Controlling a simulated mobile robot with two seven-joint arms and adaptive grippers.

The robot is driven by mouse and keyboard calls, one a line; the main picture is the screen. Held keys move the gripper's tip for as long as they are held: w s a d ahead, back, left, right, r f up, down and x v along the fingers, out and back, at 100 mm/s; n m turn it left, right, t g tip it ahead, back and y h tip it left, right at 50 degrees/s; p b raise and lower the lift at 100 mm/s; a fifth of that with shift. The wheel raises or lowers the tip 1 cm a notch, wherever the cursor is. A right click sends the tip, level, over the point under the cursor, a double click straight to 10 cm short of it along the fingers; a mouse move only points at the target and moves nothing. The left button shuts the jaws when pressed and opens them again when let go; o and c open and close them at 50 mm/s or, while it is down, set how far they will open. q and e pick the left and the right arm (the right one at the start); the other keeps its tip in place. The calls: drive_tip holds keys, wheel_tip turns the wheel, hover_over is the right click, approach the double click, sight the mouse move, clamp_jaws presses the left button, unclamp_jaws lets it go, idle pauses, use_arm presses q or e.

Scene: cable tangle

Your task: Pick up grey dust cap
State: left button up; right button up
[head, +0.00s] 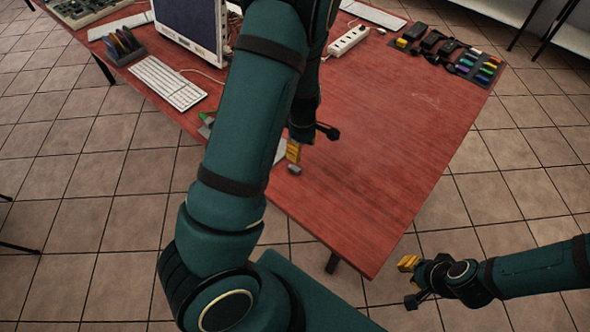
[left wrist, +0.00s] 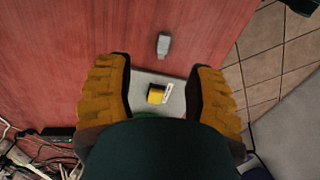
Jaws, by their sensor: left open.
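The grey dust cap is a small grey block (left wrist: 163,44) on the red table, beyond my fingertips in the left wrist view. In the head view it (head: 294,169) lies just below my left gripper's yellow fingertip, near the table's front edge. My left gripper (head: 299,147) points down above the table. In the left wrist view its two yellow fingers (left wrist: 160,88) are spread apart, with no object gripped between them. My right gripper (head: 411,283) is open and empty, off the table's edge at the lower right.
A pale plate (left wrist: 176,92) with a yellow block (left wrist: 157,94) shows between my fingers, lower down. The table (head: 400,140) is clear right of my left gripper. A keyboard (head: 168,83), monitor (head: 190,25), power strip (head: 348,40) and coloured parts (head: 480,66) stand farther back.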

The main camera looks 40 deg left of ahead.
use_arm(q)
drive_tip(key=b, duration=0.1)
hover_over(298, 170)
drive_tip(key=f, duration=0.5)
drive_tip(key=shift+w+d+f, duration=0.25)
drive_tip(key=shift+w+f, duration=0.1)
drive_tip(key=f, duration=0.1)
drive_tip(key=f+b, duration=0.1)
drive_tip(key=f, duration=0.2)
drive_tip(key=shift+s+a+f+b, duration=0.1)
drive_tip(key=shift+s+a+b, duration=0.2)
drive_tip(key=shift+s+b, duration=0.1)
drive_tip(key=shift+f, duration=0.5)
drive_tip(key=shift+c, duration=0.4)
drive_tip(key=c, duration=0.8)
